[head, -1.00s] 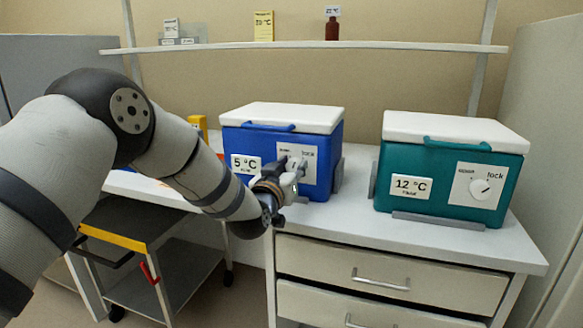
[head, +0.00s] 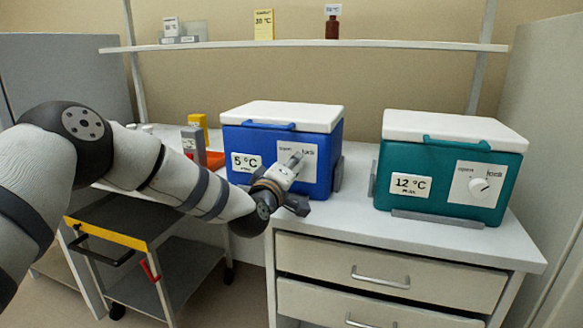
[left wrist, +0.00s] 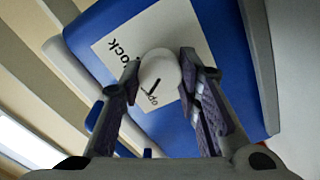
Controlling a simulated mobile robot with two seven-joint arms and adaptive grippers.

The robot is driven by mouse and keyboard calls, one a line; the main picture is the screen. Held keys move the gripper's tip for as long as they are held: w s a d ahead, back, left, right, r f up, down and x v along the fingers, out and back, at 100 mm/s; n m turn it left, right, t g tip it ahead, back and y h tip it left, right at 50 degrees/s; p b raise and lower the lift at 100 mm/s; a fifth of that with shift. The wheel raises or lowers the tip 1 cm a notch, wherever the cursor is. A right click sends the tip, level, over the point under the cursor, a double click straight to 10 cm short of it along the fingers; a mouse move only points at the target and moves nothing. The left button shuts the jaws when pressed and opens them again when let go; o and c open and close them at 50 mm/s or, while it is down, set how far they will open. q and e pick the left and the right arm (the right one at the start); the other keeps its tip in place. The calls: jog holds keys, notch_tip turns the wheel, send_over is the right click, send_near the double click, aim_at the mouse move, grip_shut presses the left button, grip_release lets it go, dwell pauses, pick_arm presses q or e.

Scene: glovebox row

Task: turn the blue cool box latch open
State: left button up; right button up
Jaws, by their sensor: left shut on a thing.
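The blue cool box (head: 255,150) stands on the counter with its white lid down. Its front has a "5 °C" tag and a white latch label (head: 310,158) with the words "open" and "lock". In the left wrist view the round white latch knob (left wrist: 160,72) sits on this label, and its dark pointer mark lies on the side of the word "open". My left gripper (head: 294,165) is at the knob, and in the left wrist view its fingers (left wrist: 160,78) are shut on it from both sides. In the head view my gripper hides most of the knob. My right gripper is not in view.
A teal cool box (head: 440,165) with a "12 °C" tag and its own latch knob stands to the right on the counter (head: 360,215). A cart (head: 165,255) is at the lower left. A shelf (head: 330,45) runs above.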

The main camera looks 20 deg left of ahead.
pick_arm(q)
jog(key=shift+f+n, duration=0.15)
jog(key=shift+n, duration=1.05)
jog(key=shift+o, duration=0.2)
jog(key=shift+d+n, duration=0.1)
jog(key=shift+n, duration=0.2)
jog(key=o, duration=1.1)
jog(key=shift+o, duration=0.2)
jog(key=s, duration=1.2)
jog(key=shift+a, duration=0.2)
